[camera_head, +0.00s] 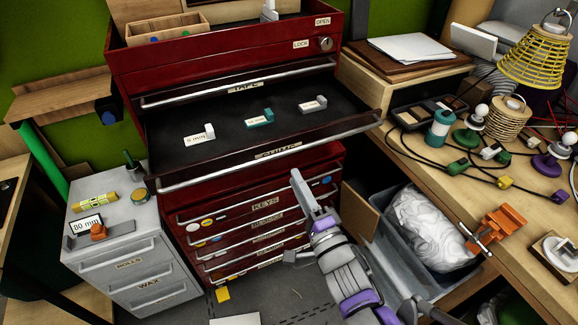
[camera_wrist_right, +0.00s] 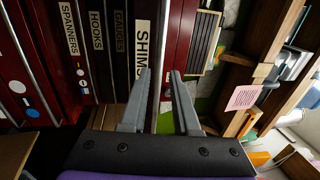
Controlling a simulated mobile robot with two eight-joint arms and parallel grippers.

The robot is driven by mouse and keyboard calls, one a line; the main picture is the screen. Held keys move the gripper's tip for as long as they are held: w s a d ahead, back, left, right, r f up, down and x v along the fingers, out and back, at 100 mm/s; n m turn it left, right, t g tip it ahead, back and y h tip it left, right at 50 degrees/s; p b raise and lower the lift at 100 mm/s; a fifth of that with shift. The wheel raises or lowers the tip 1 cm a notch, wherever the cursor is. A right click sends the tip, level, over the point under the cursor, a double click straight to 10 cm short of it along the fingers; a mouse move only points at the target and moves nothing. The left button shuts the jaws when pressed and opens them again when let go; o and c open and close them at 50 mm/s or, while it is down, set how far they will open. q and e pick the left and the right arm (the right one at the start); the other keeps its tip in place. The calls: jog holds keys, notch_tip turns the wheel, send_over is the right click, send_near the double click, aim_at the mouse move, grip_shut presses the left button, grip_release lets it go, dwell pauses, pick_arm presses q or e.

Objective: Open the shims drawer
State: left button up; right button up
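The shims drawer (camera_head: 345,131) of the red tool chest is pulled out, its dark inside showing under the shut tape drawer. Its silver handle bar runs along the front edge, and the SHIMS label (camera_wrist_right: 142,47) reads clearly in the right wrist view. Three small blocks lie inside: a white one (camera_head: 201,138), a teal one (camera_head: 260,119) and a pale one (camera_head: 313,106). My right gripper (camera_head: 308,190) is in front of the chest, just below the drawer front. In the wrist view its fingers (camera_wrist_right: 160,103) are apart with nothing gripped. My left gripper is out of view.
Shut drawers with small labels (camera_head: 264,205) lie below the open one. A grey cabinet (camera_head: 130,262) stands at the left. A wooden bench (camera_head: 455,190) with cables, coils and an orange clamp (camera_head: 497,226) is at the right, above a grey bin with a white bag (camera_head: 432,232).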

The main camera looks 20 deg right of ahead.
jog(key=shift+s+f, duration=0.2)
jog(key=shift+s, duration=0.8)
notch_tip(320, 180, down, 9)
jog(key=s+d+n+g+h, duration=0.1)
jog(key=d+n+g+h, duration=0.15)
jog(key=n+g, duration=0.45)
jog(key=s+a+f+n+g+y, duration=0.1)
jog(key=s+a+f+n+g, duration=0.3)
jog(key=s+n, duration=0.6)
notch_tip(320, 180, down, 3)
jog(key=g, duration=0.3)
jog(key=shift+s+a+n+g+y, duration=0.25)
jog(key=shift+n+g+y, duration=0.05)
jog(key=shift+g+y, duration=0.1)
